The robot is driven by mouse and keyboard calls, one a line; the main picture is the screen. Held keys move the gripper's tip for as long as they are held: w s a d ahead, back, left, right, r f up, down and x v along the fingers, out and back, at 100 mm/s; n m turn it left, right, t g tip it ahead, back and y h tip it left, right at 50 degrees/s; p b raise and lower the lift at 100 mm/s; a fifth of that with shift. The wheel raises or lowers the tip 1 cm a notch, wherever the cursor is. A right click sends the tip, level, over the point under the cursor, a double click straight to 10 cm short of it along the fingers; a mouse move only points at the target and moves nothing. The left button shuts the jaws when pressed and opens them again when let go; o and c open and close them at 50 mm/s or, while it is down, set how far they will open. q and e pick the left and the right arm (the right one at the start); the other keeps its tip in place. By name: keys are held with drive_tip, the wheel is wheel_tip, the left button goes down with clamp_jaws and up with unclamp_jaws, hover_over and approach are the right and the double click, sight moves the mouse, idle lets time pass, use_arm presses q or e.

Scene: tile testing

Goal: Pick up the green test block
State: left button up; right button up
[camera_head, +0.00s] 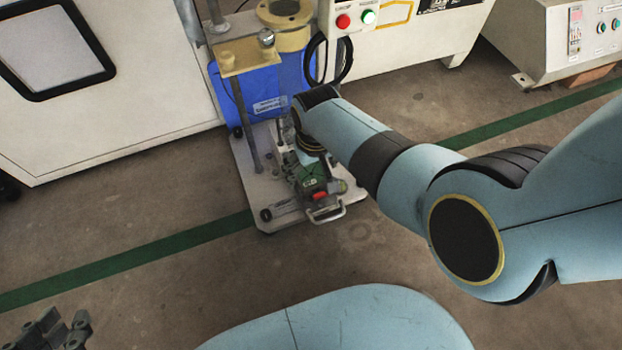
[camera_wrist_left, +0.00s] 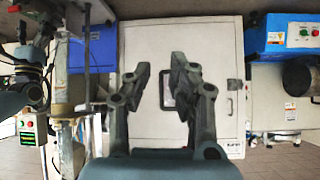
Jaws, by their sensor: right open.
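A small green part (camera_head: 311,174) with a red piece beside it shows on the low grey base plate of the machine. I cannot tell whether it is the green test block. My right arm reaches over the plate from the right. My right gripper (camera_head: 306,160) points down there, largely hidden by its own wrist and blending with the machine parts. It is open. My left gripper (camera_head: 48,331) is at the lower left corner, far from the plate. In the left wrist view its two fingers (camera_wrist_left: 160,84) are apart with nothing between them.
A blue tank (camera_head: 255,97) stands behind the base plate (camera_head: 283,220). A white cabinet (camera_head: 120,130) is at the left, and a control box with red and green buttons (camera_head: 353,19) is above. The floor in front, crossed by a green line (camera_head: 150,250), is clear.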

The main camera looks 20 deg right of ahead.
sight(312, 174)
drive_tip(key=shift+s+f+b, duration=0.1)
drive_tip(key=shift+f+b, duration=0.4)
drive_tip(key=shift+f, duration=0.35)
drive_tip(key=shift+w+f+b, duration=0.2)
drive_tip(key=shift+f+b, duration=0.65)
drive_tip(key=shift+b, duration=0.1)
use_arm(q)
drive_tip(key=w+d+r+m+t+h, duration=0.1)
drive_tip(key=w+r+t, duration=0.5)
drive_tip(key=r+t, duration=0.1)
drive_tip(key=shift+w+d+r, duration=0.15)
drive_tip(key=shift+w+r, duration=0.2)
drive_tip(key=shift+r, duration=0.5)
use_arm(e)
drive_tip(key=c, duration=1.6)
use_arm(q)
drive_tip(key=shift+f, duration=0.1)
use_arm(e)
drive_tip(key=shift+d+r, duration=0.1)
